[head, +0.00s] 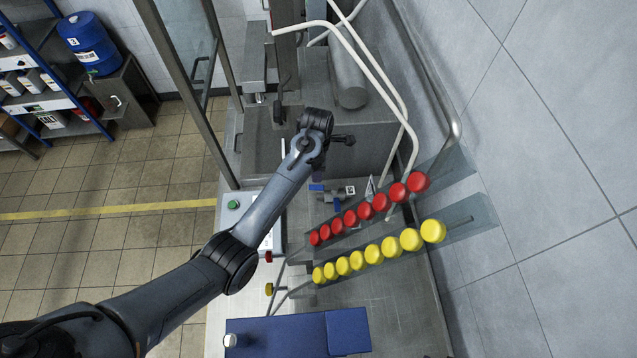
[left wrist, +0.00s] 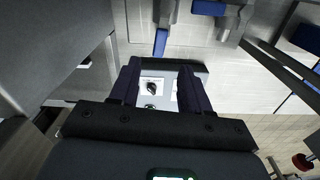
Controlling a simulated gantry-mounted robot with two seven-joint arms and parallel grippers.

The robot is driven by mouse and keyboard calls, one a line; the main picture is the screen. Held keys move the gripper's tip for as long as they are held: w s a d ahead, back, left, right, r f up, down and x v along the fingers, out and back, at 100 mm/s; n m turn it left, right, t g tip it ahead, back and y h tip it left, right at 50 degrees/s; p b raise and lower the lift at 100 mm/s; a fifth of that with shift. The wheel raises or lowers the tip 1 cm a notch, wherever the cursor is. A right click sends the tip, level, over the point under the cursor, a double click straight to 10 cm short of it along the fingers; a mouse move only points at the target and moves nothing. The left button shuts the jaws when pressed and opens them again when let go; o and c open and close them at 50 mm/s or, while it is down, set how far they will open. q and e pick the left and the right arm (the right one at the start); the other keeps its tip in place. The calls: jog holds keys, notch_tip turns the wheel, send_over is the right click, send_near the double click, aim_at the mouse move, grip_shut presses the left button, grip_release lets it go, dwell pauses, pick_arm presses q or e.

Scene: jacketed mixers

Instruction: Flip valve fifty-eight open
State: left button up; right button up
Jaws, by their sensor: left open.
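In the head view a small valve with a blue lever (head: 317,187) and a white tag (head: 350,190) sits behind the row of red knobs; the tag's number is too small to read. In the left wrist view a blue lever (left wrist: 161,42) hangs from a grey fitting beyond the fingers, and a second blue-handled fitting (left wrist: 208,8) is at the top edge. I cannot tell which is fifty-eight. My left gripper (left wrist: 160,85) is open and empty, apart from both levers. In the head view its fingers are hard to make out by the wrist. My right gripper is not in view.
Red knobs (head: 351,217) and yellow knobs (head: 371,252) stand in sloping rows to the right of my arm. White hoses (head: 385,75) and a grey cylinder (head: 347,75) are behind. A control box with a green button (head: 233,205) lies left. A blue case (head: 297,335) is in front.

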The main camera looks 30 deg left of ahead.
aim_at(317, 187)
pick_arm(q)
notch_tip(317, 187, down, 9)
jog(key=shift+r, duration=0.1)
dwell(0.3)
grip_shut()
dwell(0.4)
